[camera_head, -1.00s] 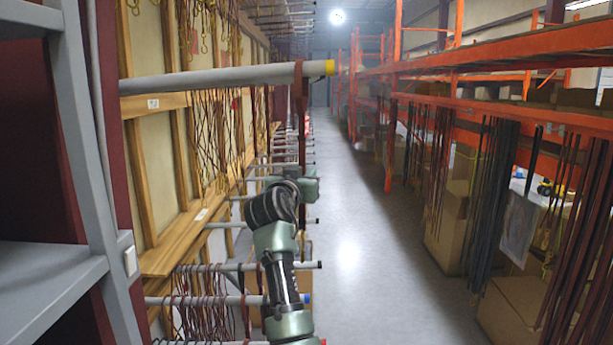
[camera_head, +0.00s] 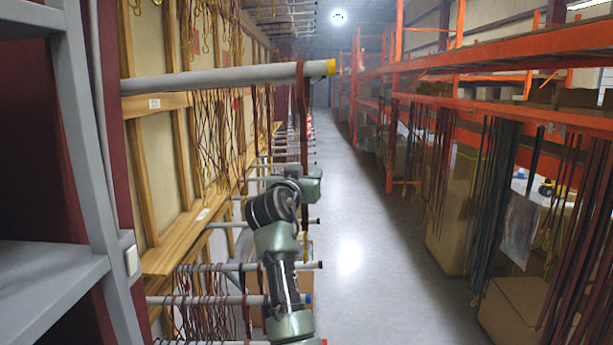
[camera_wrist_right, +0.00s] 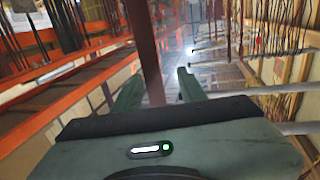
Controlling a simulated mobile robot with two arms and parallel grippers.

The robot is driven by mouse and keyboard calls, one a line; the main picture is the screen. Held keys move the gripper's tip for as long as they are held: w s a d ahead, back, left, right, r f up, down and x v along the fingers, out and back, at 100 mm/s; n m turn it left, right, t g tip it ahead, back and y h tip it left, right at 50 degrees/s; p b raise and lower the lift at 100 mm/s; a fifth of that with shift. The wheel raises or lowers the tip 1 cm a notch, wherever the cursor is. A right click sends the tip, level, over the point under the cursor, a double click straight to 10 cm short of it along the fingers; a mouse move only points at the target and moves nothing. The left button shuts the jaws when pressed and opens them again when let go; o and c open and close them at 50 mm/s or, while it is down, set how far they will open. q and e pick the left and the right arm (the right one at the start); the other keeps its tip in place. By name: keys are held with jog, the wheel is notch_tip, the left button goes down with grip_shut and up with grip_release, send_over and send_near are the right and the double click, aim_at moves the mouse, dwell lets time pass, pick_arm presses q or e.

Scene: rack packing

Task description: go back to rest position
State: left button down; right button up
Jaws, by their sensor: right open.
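My right arm reaches up from the bottom middle of the head view, and its green gripper (camera_head: 312,176) is at mid-height beside the rack poles. In the right wrist view the gripper's two fingers (camera_wrist_right: 158,88) are apart. A dark red-brown strap (camera_wrist_right: 143,45) passes between or just behind them; I cannot tell which. In the head view this strap (camera_head: 303,120) hangs near the yellow-capped end of the thick grey pole (camera_head: 220,79) and runs down behind my gripper. My left gripper is not in view.
Wooden-framed panels (camera_head: 185,232) with hanging cords and several grey poles line the left. A grey shelf post (camera_head: 82,130) stands close at far left. Orange racking (camera_head: 500,60) with boxes (camera_head: 512,310) and hanging straps lines the right. The aisle floor (camera_head: 370,280) between is clear.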

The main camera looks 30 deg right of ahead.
jog(key=b+v, duration=0.3)
jog(key=v, duration=0.5)
jog(key=s+a+f+n+g+y, duration=0.15)
jog(key=s+f, duration=0.25)
jog(key=f, duration=0.7)
jog(key=s+f+n+y, duration=0.2)
jog(key=s+f+y, duration=0.1)
jog(key=f, duration=0.8)
jog(key=s+a+f+n+g+y, duration=0.15)
jog(key=s+f, duration=0.25)
jog(key=f, duration=0.7)
jog(key=s+a+f+n+g+y, duration=0.2)
jog(key=s+a+f, duration=0.3)
jog(key=s, duration=0.5)
jog(key=s+a+f+n+g+y, duration=0.2)
jog(key=s+a+f+y, duration=0.1)
jog(key=s+f, duration=0.55)
jog(key=s+a+f+n+g+y, duration=0.2)
jog(key=s+a+f, duration=0.15)
jog(key=s, duration=0.85)
notch_tip(320, 180, down, 28)
jog(key=s+g, duration=0.1)
jog(key=s, duration=0.1)
jog(key=s+d+f+g+b, duration=0.1)
jog(key=s+d+f, duration=0.2)
jog(key=s+f, duration=1.2)
jog(key=shift+s+f+n, duration=0.4)
jog(key=shift+s, duration=0.35)
